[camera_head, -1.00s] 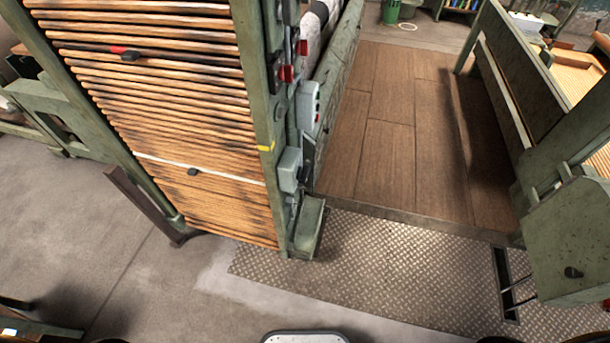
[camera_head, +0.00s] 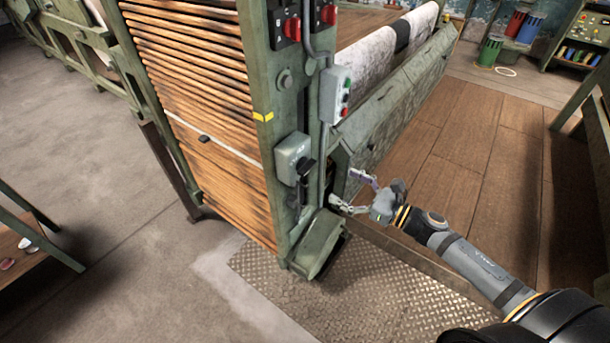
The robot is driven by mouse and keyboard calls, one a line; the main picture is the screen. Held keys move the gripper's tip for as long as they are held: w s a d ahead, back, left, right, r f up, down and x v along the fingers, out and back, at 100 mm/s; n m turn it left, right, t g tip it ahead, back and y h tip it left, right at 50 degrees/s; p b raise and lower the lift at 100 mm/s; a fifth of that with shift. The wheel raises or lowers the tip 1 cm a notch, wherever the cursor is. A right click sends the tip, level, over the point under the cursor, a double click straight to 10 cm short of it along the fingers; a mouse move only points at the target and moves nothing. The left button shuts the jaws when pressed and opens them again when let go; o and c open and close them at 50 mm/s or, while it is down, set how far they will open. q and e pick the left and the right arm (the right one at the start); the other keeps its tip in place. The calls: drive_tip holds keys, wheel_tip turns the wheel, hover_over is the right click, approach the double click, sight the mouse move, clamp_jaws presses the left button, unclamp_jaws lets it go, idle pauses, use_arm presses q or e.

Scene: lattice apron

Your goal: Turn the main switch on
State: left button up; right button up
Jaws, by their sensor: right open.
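A grey switch box (camera_head: 291,156) with a black handle (camera_head: 306,168) on its right side is fixed to the green end post of the loom-like frame. Two red-and-black switches, one upper left (camera_head: 292,28) and one upper right (camera_head: 328,14), sit higher on the post. No readable label shows which is the main switch. My right gripper (camera_head: 343,188) is open and empty, to the right of the grey box and a little lower, apart from it in the picture. Its two fingers point left toward the post. My left gripper is not in view.
A push-button box (camera_head: 336,95) with green and red buttons hangs above the gripper, with conduit beside it. A green pedal-like housing (camera_head: 318,243) juts out at the post's foot. A wooden platform (camera_head: 450,130) lies to the right. The floor at left is mostly clear.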

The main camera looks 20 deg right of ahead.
sight(311, 168)
drive_tip(key=p+x, duration=0.1)
drive_tip(key=x, duration=0.8)
drive_tip(key=shift+w+a+r+p, duration=0.15)
drive_tip(key=shift+w+p, duration=0.15)
drive_tip(key=shift+p, duration=0.1)
drive_tip(key=shift+w+a, duration=0.25)
drive_tip(key=shift+w, duration=0.1)
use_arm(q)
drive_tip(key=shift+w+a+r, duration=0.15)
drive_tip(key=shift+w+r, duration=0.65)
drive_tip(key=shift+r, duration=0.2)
use_arm(e)
drive_tip(key=shift+c, duration=0.3)
drive_tip(key=c, duration=1.1)
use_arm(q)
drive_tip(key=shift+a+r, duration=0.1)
